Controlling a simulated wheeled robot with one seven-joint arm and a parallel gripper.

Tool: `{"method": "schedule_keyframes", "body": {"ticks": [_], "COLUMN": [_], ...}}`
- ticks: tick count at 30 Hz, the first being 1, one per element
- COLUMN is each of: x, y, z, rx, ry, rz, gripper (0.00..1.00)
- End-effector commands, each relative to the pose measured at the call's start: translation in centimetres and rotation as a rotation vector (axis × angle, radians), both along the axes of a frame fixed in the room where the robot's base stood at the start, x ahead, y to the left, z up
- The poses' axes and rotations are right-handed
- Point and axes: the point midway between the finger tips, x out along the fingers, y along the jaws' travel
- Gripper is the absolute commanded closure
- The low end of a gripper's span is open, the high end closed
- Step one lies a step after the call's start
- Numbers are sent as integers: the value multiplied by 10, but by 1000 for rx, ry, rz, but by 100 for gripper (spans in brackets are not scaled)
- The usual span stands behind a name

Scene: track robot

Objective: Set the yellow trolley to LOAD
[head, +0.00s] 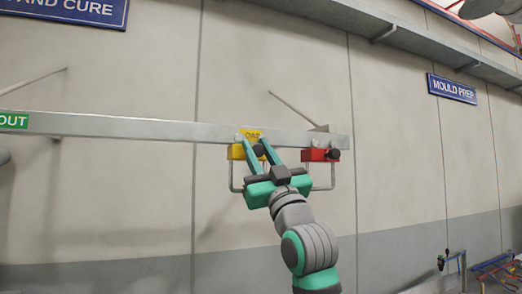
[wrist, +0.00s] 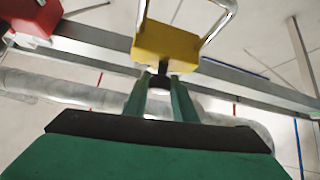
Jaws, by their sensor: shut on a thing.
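The yellow trolley (head: 235,152) hangs on the grey rail (head: 150,131), towards its right end. A yellow sign (head: 251,133) stands on the rail right above it; its lettering is partly hidden and seems to read LOAD. My gripper (head: 254,150) is in front of the trolley, its teal fingers shut on the trolley's dark knob (head: 258,151). The wrist view shows the yellow trolley body (wrist: 166,42) just beyond my fingertips (wrist: 160,80), with the knob between them. My fingers hide part of the trolley and sign in the head view.
A red trolley (head: 314,155) with a black knob hangs on the rail close to the right, near the rail's end. A green sign ending in OUT (head: 13,121) is at the far left. The rail between that sign and the yellow trolley is clear.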

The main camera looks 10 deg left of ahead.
Motion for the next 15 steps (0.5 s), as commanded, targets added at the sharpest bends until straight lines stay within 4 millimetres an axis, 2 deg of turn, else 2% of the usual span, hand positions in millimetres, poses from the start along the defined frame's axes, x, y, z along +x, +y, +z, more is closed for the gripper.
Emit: {"method": "schedule_keyframes", "body": {"ticks": [7,8,10,15], "x": [4,4,4,3], "y": [-5,-6,-6,-4], "z": [0,0,0,0], "rx": [4,5,5,4], "ry": [3,3,4,2], "rz": [-9,-10,-9,-7], "gripper": [100,73,57,57]}}
